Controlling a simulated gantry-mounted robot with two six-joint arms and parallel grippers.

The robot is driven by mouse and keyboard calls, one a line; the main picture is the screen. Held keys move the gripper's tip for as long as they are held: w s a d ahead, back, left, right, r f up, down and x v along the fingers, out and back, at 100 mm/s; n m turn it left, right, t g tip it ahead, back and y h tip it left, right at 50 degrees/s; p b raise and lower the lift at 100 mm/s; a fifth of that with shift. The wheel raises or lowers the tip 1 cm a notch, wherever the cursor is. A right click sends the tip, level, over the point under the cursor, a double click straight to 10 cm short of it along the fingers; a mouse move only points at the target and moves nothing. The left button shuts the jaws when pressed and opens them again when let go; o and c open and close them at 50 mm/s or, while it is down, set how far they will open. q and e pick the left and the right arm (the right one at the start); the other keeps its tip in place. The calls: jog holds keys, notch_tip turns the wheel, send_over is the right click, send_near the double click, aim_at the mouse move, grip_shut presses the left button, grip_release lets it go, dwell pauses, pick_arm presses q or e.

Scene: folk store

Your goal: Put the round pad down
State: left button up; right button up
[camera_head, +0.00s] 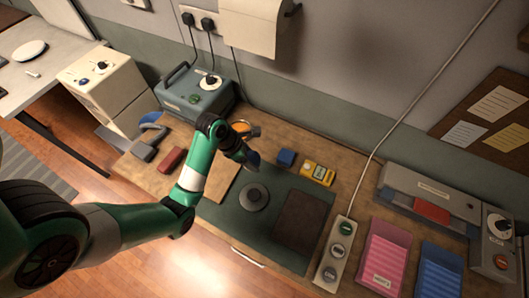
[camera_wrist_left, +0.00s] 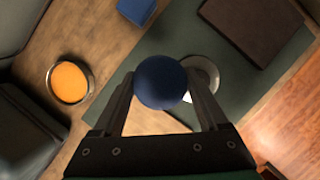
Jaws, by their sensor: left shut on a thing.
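My left gripper (camera_head: 248,156) is shut on a round dark blue thing, which I take to be the round pad (camera_wrist_left: 161,83). It shows between both fingers in the left wrist view and is held above the bench, near the back edge of the dark green mat (camera_head: 226,214). A grey round disc (camera_head: 253,198) with a raised centre lies on the mat; the right finger partly hides it in the wrist view (camera_wrist_left: 207,72). A dark brown flat rectangle (camera_head: 300,220) lies on the mat to its right. My right gripper is not in view.
An orange-filled round dish (camera_wrist_left: 70,82) stands left of the held pad. A blue block (camera_head: 287,158) and a yellow device (camera_head: 318,173) stand behind the mat. A button strip (camera_head: 338,254) and pink tray (camera_head: 385,257) stand to the right. Bare mat surrounds the disc.

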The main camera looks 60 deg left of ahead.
pick_arm(q)
jog(key=w+a+f+b, duration=0.5)
jog(key=w+a, duration=0.1)
jog(key=a, duration=0.1)
jog(key=b, duration=0.3)
send_near(265, 148)
jog(key=shift+w+d+f, duration=0.25)
jog(key=shift+w+f, duration=0.2)
jog(key=shift+w+d+f, duration=0.25)
jog(key=shift+w+f, duration=0.2)
jog(key=shift+f, duration=0.05)
jog(key=shift+w+a, duration=0.15)
jog(key=shift+a, duration=0.05)
notch_tip(265, 148, down, 4)
jog(key=shift+r+b, duration=0.1)
jog(key=shift+b, duration=0.9)
jog(key=shift+r, duration=0.1)
jog(key=o, duration=1.1)
jog(key=p+v, duration=0.5)
jog(key=v, duration=0.7)
jog(key=shift+p, duration=0.4)
